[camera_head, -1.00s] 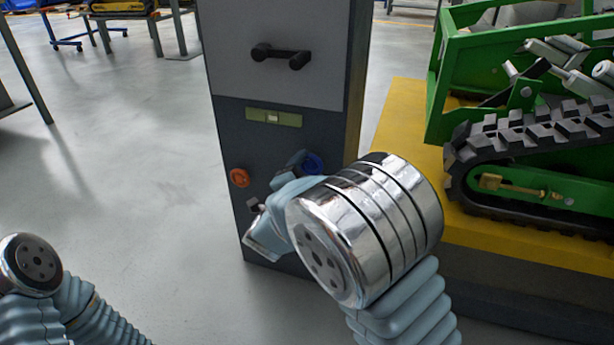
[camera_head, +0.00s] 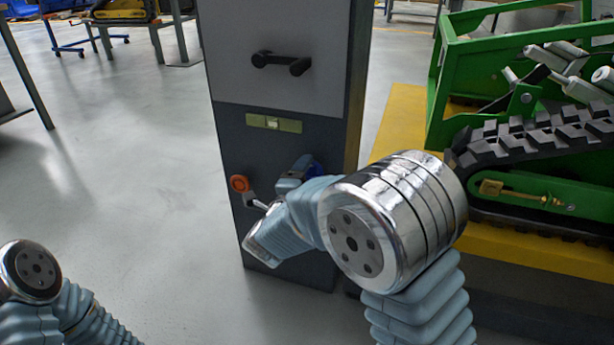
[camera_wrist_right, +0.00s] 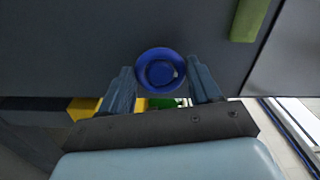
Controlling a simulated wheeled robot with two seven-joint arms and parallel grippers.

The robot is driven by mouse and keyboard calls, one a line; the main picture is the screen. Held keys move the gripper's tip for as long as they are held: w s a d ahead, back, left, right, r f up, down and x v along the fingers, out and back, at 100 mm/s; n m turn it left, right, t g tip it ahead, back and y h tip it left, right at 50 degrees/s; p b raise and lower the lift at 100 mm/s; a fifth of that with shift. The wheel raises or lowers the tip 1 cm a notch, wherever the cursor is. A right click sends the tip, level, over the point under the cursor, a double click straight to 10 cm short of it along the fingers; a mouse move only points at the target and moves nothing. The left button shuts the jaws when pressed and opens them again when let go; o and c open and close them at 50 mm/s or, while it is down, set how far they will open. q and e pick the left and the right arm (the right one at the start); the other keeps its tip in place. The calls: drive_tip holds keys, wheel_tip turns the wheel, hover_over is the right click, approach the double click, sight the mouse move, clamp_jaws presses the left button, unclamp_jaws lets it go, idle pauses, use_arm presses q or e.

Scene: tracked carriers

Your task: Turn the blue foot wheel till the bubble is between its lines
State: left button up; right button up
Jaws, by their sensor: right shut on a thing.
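The blue foot wheel (camera_wrist_right: 158,72) is a round knob low on the dark front of the cabinet. In the head view the wheel (camera_head: 313,169) is mostly hidden behind my right gripper. My right gripper (camera_wrist_right: 161,69) is shut on the wheel, one finger at each side of it. It also shows in the head view (camera_head: 298,172). The level is a green-yellow vial (camera_head: 290,125) above the wheel, with a pale bubble (camera_head: 272,123) near its middle. The lines are too small to tell. My left gripper is out of view; only part of that arm shows.
An orange wheel (camera_head: 239,184) sits left of the blue one. A black handle (camera_head: 281,63) sticks out above the level. A green tracked carrier (camera_head: 510,190) stands on a yellow platform (camera_head: 395,120) to the right.

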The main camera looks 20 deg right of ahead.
drive_tip(key=shift+a+f, duration=0.1)
drive_tip(key=o, duration=1.1)
drive_tip(key=shift+c, duration=0.2)
drive_tip(key=p+v, duration=0.1)
drive_tip(key=v, duration=1.2)
drive_tip(key=shift+s+a, duration=0.2)
drive_tip(key=shift+s, duration=0.15)
